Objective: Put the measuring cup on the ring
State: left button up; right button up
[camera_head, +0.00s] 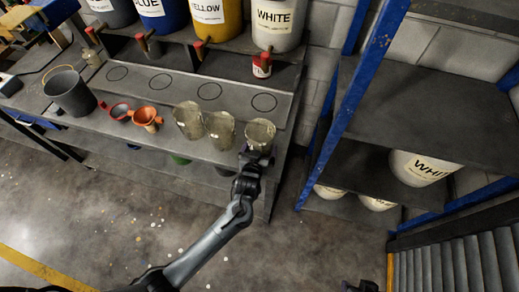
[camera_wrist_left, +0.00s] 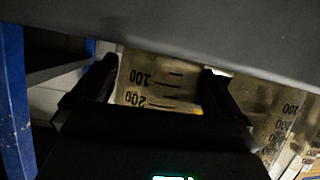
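Several translucent measuring cups stand in a row on the workbench; the rightmost cup (camera_head: 260,133) is at my left gripper (camera_head: 252,155), with the others, a middle cup (camera_head: 220,128) and a left cup (camera_head: 188,119), beside it. In the left wrist view the cup (camera_wrist_left: 155,88) shows upside-down 100 and 200 marks between the two spread fingers (camera_wrist_left: 160,85); no firm contact shows. Black rings are drawn on the raised ledge behind; the rightmost ring (camera_head: 264,102) is bare, below the WHITE bucket. My right gripper (camera_head: 360,286) barely shows at the bottom edge.
Buckets labelled YELLOW (camera_head: 207,18) and WHITE (camera_head: 277,24) stand above the ledge with taps. Orange funnels (camera_head: 147,117) and a dark bucket (camera_head: 70,92) are left. A blue-post rack (camera_head: 345,100) stands right.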

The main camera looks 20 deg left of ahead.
pick_arm(q)
jog(key=shift+r, duration=0.1)
jog(key=shift+s+d+r, duration=0.15)
jog(key=shift+s+r, duration=0.15)
jog(key=shift+s, duration=0.25)
jog(key=s+a+r+m+g+h, duration=0.1)
jog(key=s+g, duration=0.2)
jog(key=s, duration=0.7)
jog(key=s+a+r+m+g+p, duration=0.1)
jog(key=s+r+m+g, duration=0.1)
jog(key=s, duration=0.8)
jog(key=s+a+r+m+g+h, duration=0.1)
jog(key=s+g, duration=0.3)
jog(key=s, duration=0.6)
jog(key=shift+s+a+r+m+g+h, duration=0.3)
jog(key=shift+a+r, duration=0.1)
jog(key=shift+r, duration=0.2)
jog(key=shift+w, duration=0.15)
